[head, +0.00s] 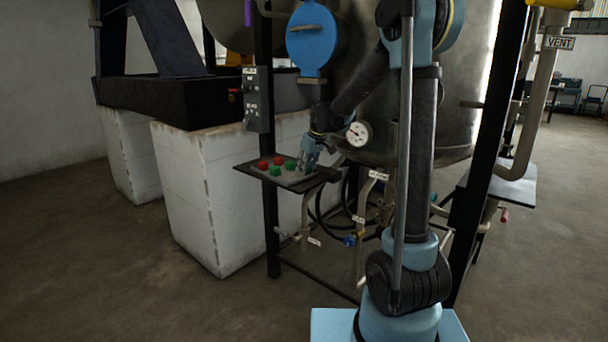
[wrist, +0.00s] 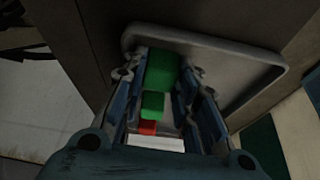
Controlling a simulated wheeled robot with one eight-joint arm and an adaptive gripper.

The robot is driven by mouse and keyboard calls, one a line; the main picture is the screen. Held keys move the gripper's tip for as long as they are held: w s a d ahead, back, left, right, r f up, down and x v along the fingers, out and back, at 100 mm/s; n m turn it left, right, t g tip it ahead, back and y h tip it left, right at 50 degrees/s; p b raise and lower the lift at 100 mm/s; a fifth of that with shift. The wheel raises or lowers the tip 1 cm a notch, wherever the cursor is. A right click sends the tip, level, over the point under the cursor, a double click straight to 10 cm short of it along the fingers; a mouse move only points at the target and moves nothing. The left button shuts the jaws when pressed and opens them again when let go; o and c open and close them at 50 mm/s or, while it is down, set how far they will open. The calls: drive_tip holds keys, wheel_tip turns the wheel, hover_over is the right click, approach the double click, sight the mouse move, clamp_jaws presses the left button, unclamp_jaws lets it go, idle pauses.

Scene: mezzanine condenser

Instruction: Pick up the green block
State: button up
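Green and red blocks rest on a small pale tray (head: 300,182) on the shelf. In the head view, one green block (head: 275,171) is at the front and another green block (head: 290,165) is beside my gripper (head: 309,165), which is low over the tray's right part. In the wrist view, a large green block (wrist: 162,70) lies between or just beyond the fingertips of my gripper (wrist: 160,88). The fingers are apart, and no firm grip shows. A smaller-looking green block (wrist: 153,104) and a red block (wrist: 147,128) are in line with it.
Two red blocks (head: 263,165) are at the tray's left and back. The dark shelf (head: 250,173) is bounded by a black post (head: 268,220). A pressure gauge (head: 358,134), a tank and pipes are close to my arm. A grey control box (head: 257,98) hangs above the shelf.

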drive_tip(key=shift+r, duration=0.1)
wheel_tip(320, 180, up, 10)
idle(0.7)
drive_tip(key=shift+d, duration=0.1)
